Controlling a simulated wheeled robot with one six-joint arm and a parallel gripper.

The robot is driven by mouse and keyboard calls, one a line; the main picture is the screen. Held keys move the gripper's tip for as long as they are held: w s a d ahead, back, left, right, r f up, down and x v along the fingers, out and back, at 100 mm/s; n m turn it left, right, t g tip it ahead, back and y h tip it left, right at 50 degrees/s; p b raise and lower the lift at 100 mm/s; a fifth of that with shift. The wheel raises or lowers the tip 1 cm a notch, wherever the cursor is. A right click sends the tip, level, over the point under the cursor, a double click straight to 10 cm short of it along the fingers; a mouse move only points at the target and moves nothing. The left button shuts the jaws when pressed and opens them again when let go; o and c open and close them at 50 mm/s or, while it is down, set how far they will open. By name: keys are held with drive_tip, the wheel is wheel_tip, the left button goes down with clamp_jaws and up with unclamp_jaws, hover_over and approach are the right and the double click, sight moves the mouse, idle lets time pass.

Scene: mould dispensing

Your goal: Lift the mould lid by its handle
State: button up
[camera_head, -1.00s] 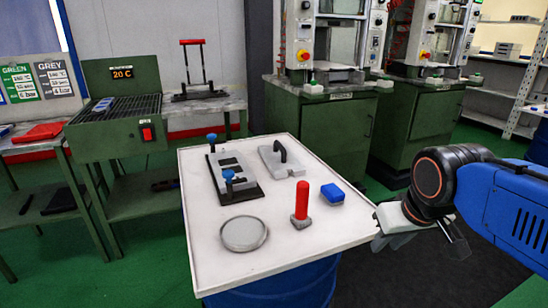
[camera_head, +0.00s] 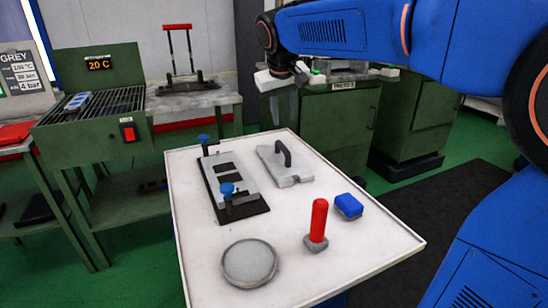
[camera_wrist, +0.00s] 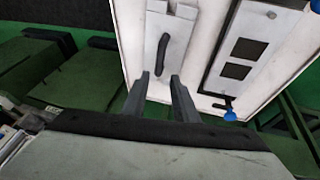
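The mould lid (camera_head: 292,176) is a light grey plate with a black arched handle (camera_head: 284,152), lying flat on the white-topped table. In the wrist view the lid (camera_wrist: 181,28) and its handle (camera_wrist: 163,52) show just beyond my fingertips. My gripper (camera_head: 284,118) is above and behind the lid in the head view, with its fingers pointing down. In the wrist view my gripper (camera_wrist: 159,76) is open and empty, its two fingers apart and roughly in line with the handle. The gripper is not touching the handle.
The mould base (camera_head: 228,172) with blue knobs lies left of the lid on the table (camera_head: 195,262). A round grey dish (camera_head: 249,263), a red-handled tool (camera_head: 318,222) and a blue block (camera_head: 349,206) stand nearer. A green cabinet (camera_head: 340,120) stands behind the table.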

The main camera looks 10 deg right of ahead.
drive_tip(key=w, duration=0.1)
approach(282, 146)
drive_tip(key=x, duration=0.6)
drive_tip(key=shift+w, duration=0.15)
drive_tip(key=shift+x, duration=2.7)
drive_tip(key=shift+d, duration=0.15)
drive_tip(key=shift+c, duration=0.6)
clamp_jaws()
drive_tip(key=shift+r, duration=0.1)
